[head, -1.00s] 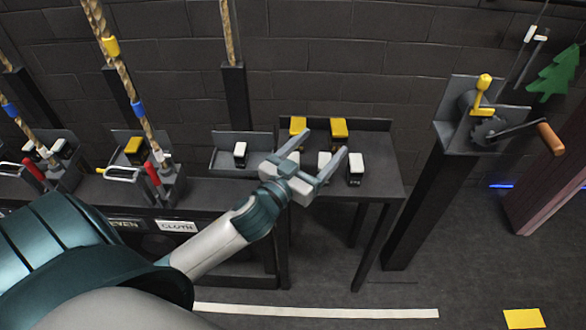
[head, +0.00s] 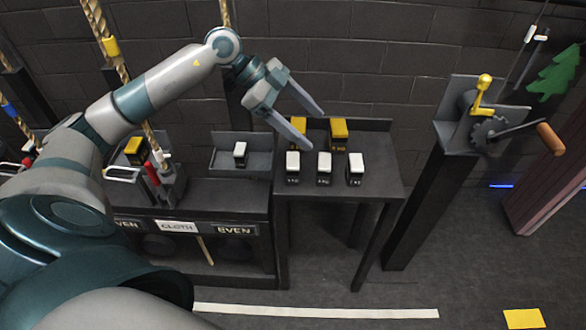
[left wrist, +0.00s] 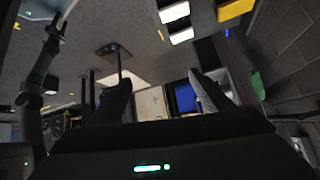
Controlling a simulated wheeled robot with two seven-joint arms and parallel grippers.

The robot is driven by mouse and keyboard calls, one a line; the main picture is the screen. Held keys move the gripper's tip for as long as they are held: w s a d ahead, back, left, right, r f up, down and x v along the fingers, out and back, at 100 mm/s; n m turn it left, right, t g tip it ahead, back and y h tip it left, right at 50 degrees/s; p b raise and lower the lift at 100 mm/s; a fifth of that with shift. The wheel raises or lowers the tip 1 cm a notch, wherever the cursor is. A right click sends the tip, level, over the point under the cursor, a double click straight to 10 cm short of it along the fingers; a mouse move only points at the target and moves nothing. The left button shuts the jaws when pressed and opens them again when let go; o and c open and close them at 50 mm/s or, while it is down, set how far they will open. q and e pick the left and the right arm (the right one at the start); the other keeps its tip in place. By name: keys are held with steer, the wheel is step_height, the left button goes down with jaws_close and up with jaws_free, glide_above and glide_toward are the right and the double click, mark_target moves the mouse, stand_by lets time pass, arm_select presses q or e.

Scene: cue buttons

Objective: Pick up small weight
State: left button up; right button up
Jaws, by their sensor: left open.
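Three small black weights with white tops, a left one (head: 293,162), a middle one (head: 324,163) and a right one (head: 356,163), stand in a row at the front of a dark table. Two yellow-topped weights stand behind them, one (head: 338,129) clear and one (head: 298,124) partly hidden by my finger. My left gripper (head: 312,131) is open and empty, its fingers pointing right and down, seemingly above the back-left of the table. In the left wrist view its open fingers (left wrist: 158,82) show with nothing between them. My right gripper is not in view.
Another white-topped weight (head: 240,150) sits on a ledge left of the table. A yellow-topped weight (head: 134,146) stands farther left, near ropes and levers. A crank post (head: 424,210) stands right of the table. The brick wall is close behind.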

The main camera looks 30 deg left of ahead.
arm_select(q)
steer(key=s+a+n+y, duration=0.1)
steer(key=a+n+y, duration=0.2)
steer(key=a, duration=0.9)
steer(key=shift+s+a+r+n+g+y, duration=0.15)
steer(key=shift+a+r+n+g+y, duration=0.25)
steer(key=shift+y, duration=0.6)
steer(key=shift+d, duration=0.1)
steer(key=p, duration=0.2)
glide_toward(292, 157)
step_height(292, 157, down, 2)
steer(key=shift+d+f+p, duration=0.2)
steer(key=shift+p, duration=0.65)
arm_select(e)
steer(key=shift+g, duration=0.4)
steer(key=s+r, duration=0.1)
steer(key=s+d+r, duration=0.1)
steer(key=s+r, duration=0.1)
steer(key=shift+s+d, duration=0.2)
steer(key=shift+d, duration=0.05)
